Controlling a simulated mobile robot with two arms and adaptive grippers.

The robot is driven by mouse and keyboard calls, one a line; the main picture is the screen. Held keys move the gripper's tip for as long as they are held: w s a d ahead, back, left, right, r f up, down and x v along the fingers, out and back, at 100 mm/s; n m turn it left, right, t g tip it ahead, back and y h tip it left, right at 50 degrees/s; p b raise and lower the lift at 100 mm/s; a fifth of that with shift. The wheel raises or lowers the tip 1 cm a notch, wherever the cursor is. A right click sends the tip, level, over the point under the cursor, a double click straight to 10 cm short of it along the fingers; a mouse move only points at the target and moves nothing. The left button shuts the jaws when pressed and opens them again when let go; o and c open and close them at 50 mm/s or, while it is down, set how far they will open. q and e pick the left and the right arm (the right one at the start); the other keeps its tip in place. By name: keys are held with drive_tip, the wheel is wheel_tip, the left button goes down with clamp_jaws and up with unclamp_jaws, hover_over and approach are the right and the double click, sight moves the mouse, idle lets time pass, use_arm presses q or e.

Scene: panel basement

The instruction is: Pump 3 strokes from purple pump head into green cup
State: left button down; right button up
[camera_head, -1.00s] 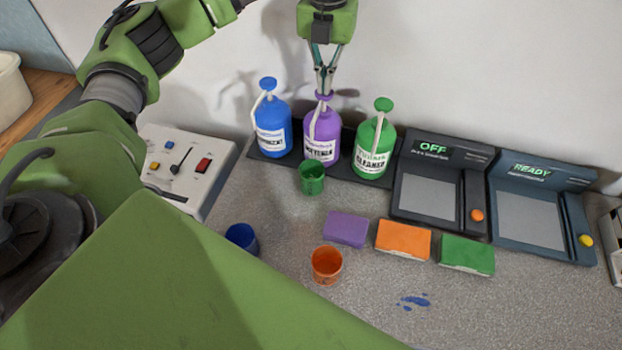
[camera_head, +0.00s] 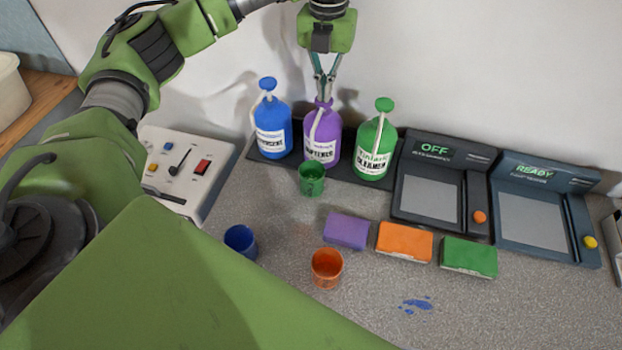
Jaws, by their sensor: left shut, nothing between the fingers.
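The purple bottle (camera_head: 322,142) stands upright between a blue bottle and a green bottle on a dark tray. Its purple pump head (camera_head: 324,102) has a pale spout that points down toward the front. My left gripper (camera_head: 325,96) comes from above, fingers pointing down, shut and empty. Its fingertips are right at the top of the purple pump head and seem to touch it. The green cup (camera_head: 311,181) stands upright on the counter just in front of the purple bottle, below the spout. Its contents cannot be made out. My right gripper is not in view.
The blue bottle (camera_head: 270,128) and green bottle (camera_head: 375,148) flank the purple one closely. A blue cup (camera_head: 241,240), an orange cup (camera_head: 327,268) and coloured sponges (camera_head: 404,241) lie in front. A switch panel (camera_head: 180,168) is left; two dark devices (camera_head: 432,185) are right.

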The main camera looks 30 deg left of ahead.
use_arm(q)
drive_tip(key=shift+r+p, duration=1.3)
drive_tip(key=shift+r, duration=0.65)
drive_tip(key=shift+r, duration=0.1)
wheel_tip(320, 180, up, 6)
drive_tip(key=p, duration=0.4)
drive_tip(key=shift+f, duration=0.2)
